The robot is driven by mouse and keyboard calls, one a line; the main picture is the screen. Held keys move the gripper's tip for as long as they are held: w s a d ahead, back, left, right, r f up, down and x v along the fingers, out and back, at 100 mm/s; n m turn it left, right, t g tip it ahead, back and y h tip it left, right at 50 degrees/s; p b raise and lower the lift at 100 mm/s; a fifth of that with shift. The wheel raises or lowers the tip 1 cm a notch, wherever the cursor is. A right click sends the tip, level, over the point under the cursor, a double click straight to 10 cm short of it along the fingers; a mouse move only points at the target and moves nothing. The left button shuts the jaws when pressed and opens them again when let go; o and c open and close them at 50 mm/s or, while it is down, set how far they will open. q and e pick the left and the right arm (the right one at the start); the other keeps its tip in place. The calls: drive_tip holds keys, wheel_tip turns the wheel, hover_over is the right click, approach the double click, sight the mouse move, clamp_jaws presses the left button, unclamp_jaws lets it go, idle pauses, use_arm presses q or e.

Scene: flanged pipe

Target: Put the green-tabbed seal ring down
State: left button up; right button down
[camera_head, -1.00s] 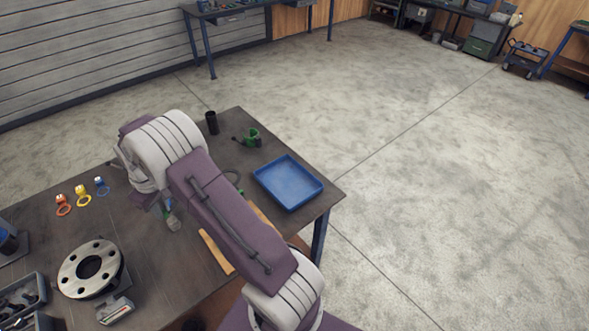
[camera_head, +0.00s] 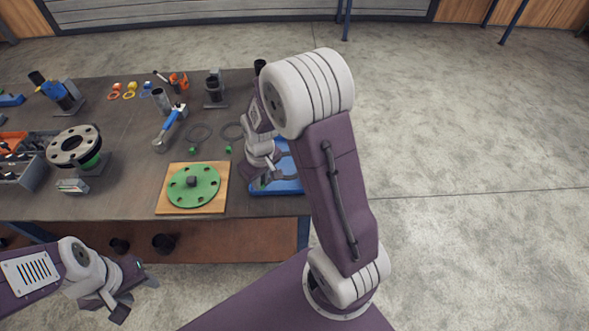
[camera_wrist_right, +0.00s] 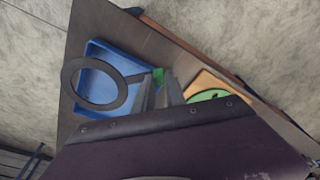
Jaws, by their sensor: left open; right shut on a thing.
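My right gripper (camera_head: 276,176) is shut on a dark flat seal ring with a green tab. In the right wrist view, the ring (camera_wrist_right: 68,88) is held out from the fingers (camera_wrist_right: 160,88), and its green tab (camera_wrist_right: 158,75) shows at the jaws. The ring appears over the blue tray (camera_wrist_right: 98,48); its height above the tray is hard to tell. In the head view my right arm and gripper partly cover the tray (camera_head: 290,187). My left gripper (camera_head: 133,291) is open and empty, in front of the table's near edge.
A green flanged disc (camera_head: 205,190) lies on a wooden board (camera_head: 178,206) left of the tray. A grey flange (camera_head: 75,135) stands at the left.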

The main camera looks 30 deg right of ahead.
drive_tip(key=shift+w+a+f+b, duration=0.3)
drive_tip(key=shift+w+a+f, duration=0.1)
drive_tip(key=shift+a, duration=0.1)
drive_tip(key=w+d+f, duration=0.2)
drive_tip(key=w, duration=0.1)
drive_tip(key=w+d+f+p, duration=0.1)
drive_tip(key=w+d+f, duration=0.1)
drive_tip(key=w, duration=0.1)
drive_tip(key=w+d+f+p, duration=0.1)
drive_tip(key=w+d+f, duration=0.1)
drive_tip(key=w+f, duration=0.1)
drive_tip(key=shift+w, duration=0.5)
wheel_tip(320, 180, down, 4)
drive_tip(key=shift+s+r+p, duration=0.1)
drive_tip(key=shift+r+p, duration=0.05)
drive_tip(key=shift+p, duration=0.4)
drive_tip(key=shift+f, duration=0.3)
drive_tip(key=c, duration=1.4)
unclamp_jaws()
use_arm(q)
drive_tip(key=shift+w+a+r, duration=0.15)
drive_tip(key=shift+a+r, duration=0.05)
drive_tip(key=shift+r, duration=0.45)
